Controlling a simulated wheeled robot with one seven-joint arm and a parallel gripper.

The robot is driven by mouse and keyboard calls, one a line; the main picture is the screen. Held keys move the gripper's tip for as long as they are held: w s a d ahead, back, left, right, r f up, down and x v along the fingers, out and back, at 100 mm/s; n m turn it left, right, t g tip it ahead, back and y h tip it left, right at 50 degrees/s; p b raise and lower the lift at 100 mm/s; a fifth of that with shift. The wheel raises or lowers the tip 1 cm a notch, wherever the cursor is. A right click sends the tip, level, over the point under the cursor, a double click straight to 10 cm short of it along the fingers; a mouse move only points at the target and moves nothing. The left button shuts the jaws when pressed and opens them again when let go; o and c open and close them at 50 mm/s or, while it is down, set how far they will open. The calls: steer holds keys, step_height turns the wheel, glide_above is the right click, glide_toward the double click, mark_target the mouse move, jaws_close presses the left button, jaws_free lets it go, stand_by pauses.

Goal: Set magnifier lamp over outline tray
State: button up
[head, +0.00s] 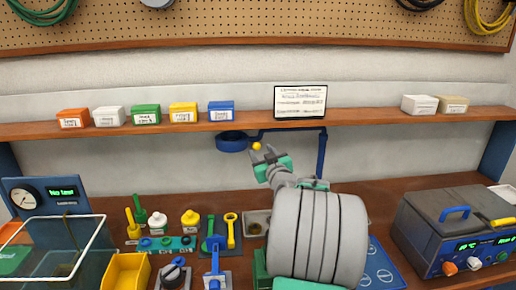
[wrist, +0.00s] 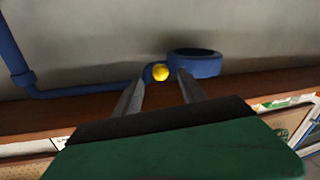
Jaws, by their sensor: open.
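The magnifier lamp is a blue ring head (head: 232,141) on a blue jointed arm (head: 290,131) below the shelf, with a yellow knob (head: 257,146) beside the ring. My gripper (head: 262,156) is open at the knob. In the wrist view the yellow knob (wrist: 160,73) appears between or just beyond my fingertips (wrist: 161,79), with the blue ring (wrist: 195,64) to the right. I cannot tell whether the fingers touch it. A blue panel with white outlines (head: 380,270) lies on the bench, partly hidden by my arm; I cannot tell whether it is the outline tray.
Small boxes (head: 146,114) and a white sign (head: 300,101) stand on the shelf (head: 380,121). A yellow bin (head: 126,271), a tool holder (head: 220,243) and bottles fill the left bench. A blue-grey power unit (head: 455,228) stands at right.

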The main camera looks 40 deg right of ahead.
mark_target(258, 148)
steer(key=x, duration=0.3)
steer(key=shift+w+p, duration=0.35)
steer(key=shift+w, duration=0.05)
steer(key=shift+d, duration=0.1)
jaws_close()
stand_by(1.0)
